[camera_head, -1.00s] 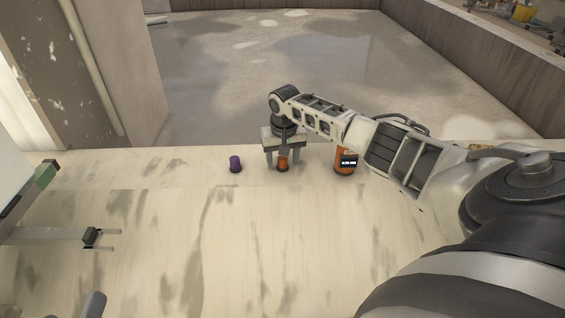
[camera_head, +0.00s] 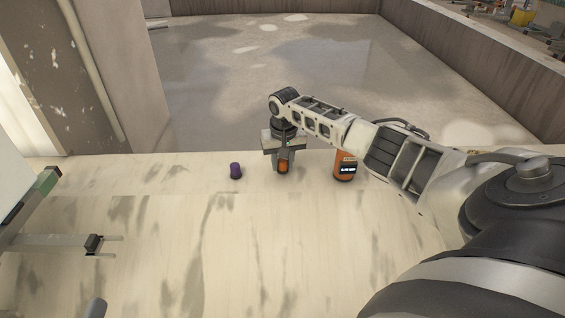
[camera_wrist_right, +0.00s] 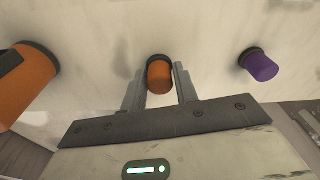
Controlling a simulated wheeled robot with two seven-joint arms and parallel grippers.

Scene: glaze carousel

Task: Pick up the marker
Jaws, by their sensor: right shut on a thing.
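The small orange marker (camera_head: 283,167) has a dark base and is near the far edge of the table. My right gripper (camera_head: 284,168) comes down over it and is shut on it. In the right wrist view the marker (camera_wrist_right: 159,76) sits between the two fingers. I cannot tell for sure whether its base is clear of the table. My left gripper (camera_head: 107,246) is at the left, open and empty, away from the marker.
A small purple piece (camera_head: 235,171) stands just left of the marker. A larger orange container (camera_head: 345,168) with a dark label stands to its right. The pale table (camera_head: 240,250) is clear in front. Beyond its far edge lies the grey floor (camera_head: 230,100).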

